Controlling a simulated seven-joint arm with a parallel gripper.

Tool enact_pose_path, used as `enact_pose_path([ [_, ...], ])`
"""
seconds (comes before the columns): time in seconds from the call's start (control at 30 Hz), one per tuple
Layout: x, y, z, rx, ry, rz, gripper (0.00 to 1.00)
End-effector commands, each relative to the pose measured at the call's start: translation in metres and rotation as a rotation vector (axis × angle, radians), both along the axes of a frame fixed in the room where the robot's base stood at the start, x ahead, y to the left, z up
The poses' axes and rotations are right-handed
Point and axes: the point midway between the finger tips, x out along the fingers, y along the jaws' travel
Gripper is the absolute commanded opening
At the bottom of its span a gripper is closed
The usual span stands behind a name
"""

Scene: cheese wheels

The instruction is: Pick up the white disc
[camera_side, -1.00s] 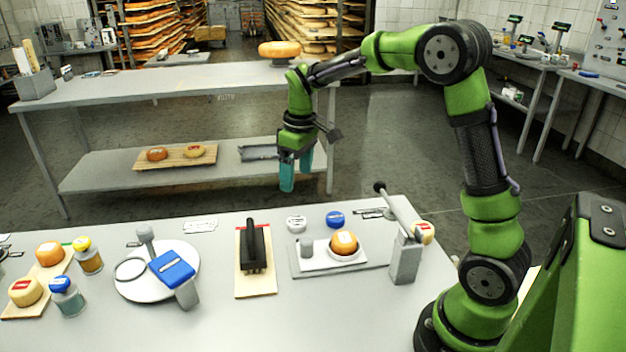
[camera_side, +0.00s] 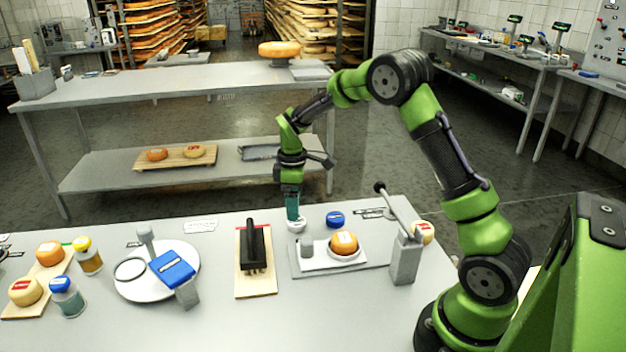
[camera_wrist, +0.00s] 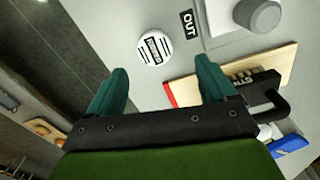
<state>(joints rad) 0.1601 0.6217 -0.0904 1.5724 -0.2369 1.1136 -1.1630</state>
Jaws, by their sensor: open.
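The white disc (camera_side: 297,226) lies on the grey table near its far edge, partly hidden by my fingers in the side view. In the wrist view the white disc (camera_wrist: 154,48) shows whole, with a black label across its top. My gripper (camera_side: 293,212) points down at the disc, with its teal fingers low over it. In the wrist view my gripper (camera_wrist: 161,70) is open and empty, and the disc appears just beyond the gap between the fingertips. I cannot tell the exact height left between fingertips and disc.
A blue disc (camera_side: 335,219) lies right of the white one. A tray (camera_side: 375,256) with an orange cheese (camera_side: 343,243) and a lever press (camera_side: 404,258) stand nearer. A board (camera_side: 255,284) with a black-handled tool (camera_side: 253,246) lies left. An OUT label (camera_wrist: 189,22) is beside the disc.

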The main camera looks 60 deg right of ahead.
Motion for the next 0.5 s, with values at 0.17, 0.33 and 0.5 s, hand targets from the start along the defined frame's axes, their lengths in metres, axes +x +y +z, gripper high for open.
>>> enact_pose_path([
  [0.17,0.0,-0.001,-0.012,0.0,0.001,-0.001,0.84],
  [0.33,-0.001,-0.007,-0.036,0.0,0.004,-0.001,0.84],
  [0.5,0.0,-0.008,-0.056,0.0,0.002,0.0,0.84],
])
